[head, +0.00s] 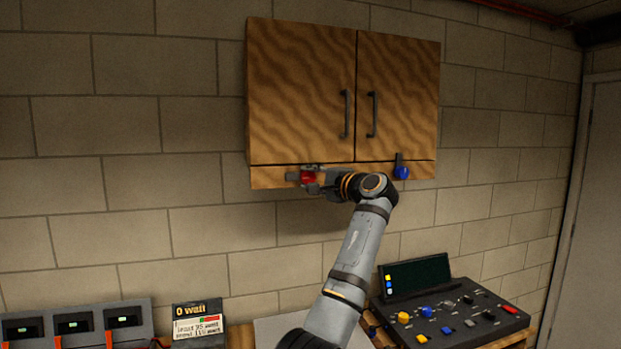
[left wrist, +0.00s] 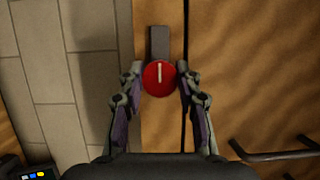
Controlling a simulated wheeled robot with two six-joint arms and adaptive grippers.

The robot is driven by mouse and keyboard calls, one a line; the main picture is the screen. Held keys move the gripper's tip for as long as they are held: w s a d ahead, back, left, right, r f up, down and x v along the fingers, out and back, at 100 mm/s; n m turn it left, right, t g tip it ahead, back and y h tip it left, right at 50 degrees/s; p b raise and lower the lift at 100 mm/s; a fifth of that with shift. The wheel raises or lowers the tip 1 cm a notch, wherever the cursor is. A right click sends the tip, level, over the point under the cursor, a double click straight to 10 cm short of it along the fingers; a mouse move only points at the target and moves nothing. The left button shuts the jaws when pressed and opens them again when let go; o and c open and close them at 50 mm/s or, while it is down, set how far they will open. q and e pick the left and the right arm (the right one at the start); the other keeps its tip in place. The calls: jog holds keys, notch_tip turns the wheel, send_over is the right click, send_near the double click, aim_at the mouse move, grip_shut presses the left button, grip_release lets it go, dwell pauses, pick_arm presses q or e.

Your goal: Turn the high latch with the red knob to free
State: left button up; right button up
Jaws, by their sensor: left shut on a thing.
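The latch with the red knob (head: 308,177) sits on the rail below the left door of the wooden wall cabinet (head: 300,85). My left gripper (head: 312,181) is shut on this knob. In the left wrist view, the red knob (left wrist: 159,78) lies between the two fingertips (left wrist: 159,82), its white mark in line with the dark latch bar (left wrist: 159,42). The bar lies sideways along the rail, pointing left in the head view, clear of the seam under the door. The fingers hide part of the latch in the head view. My right gripper is not in view.
A second latch with a blue knob (head: 401,173) stands upright across the seam under the right door. Dark handles (head: 346,114) stick out from both closed doors. Below are a control panel (head: 450,318), a small sign (head: 198,325) and a charger-like unit (head: 75,325).

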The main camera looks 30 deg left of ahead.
pick_arm(q)
jog(key=shift+f, duration=0.1)
dwell(0.4)
jog(key=o, duration=1.2)
jog(key=shift+c, duration=0.2)
jog(key=v, duration=1.2)
